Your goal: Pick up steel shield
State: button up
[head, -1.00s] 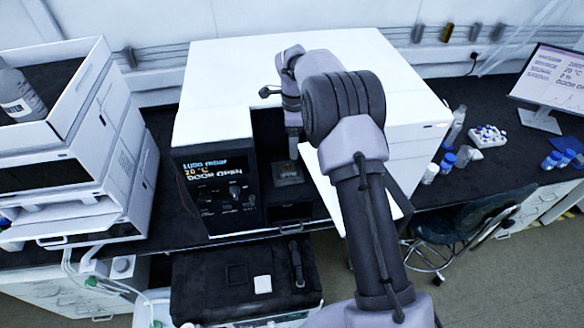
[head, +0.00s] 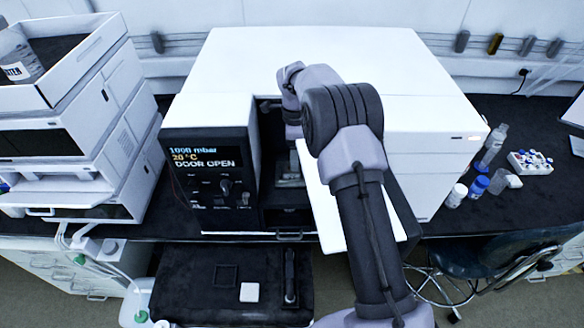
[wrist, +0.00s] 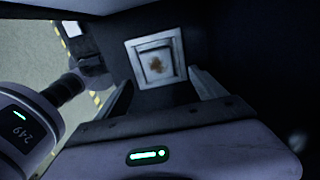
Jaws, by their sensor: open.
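A square metal piece (wrist: 156,60) with a pale raised rim and a brown patch in its middle lies in the dark chamber, in the wrist view. It looks like the steel shield, but I cannot be sure. My gripper (wrist: 163,92) is open and empty, with one finger on each side and nearer the camera than the piece. In the head view my gripper (head: 291,172) is inside the open chamber of the white instrument (head: 300,65), and the piece is mostly hidden there.
The instrument's door (head: 325,205) stands open right of the chamber. Its display (head: 207,162) reads "DOOR OPEN". A dark mat (head: 190,300) in front holds a square frame (head: 225,276), a white square (head: 249,292) and a black tool (head: 290,278). Bottles (head: 478,187) stand right.

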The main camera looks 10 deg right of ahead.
notch_tip(320, 180, down, 6)
jog(key=shift+s+r+b, duration=0.1)
jog(key=shift+r+b, duration=0.15)
jog(key=shift+b, duration=0.15)
jog(key=shift+c, duration=0.2)
jog(key=shift+r, duration=0.1)
jog(key=c, duration=1.7)
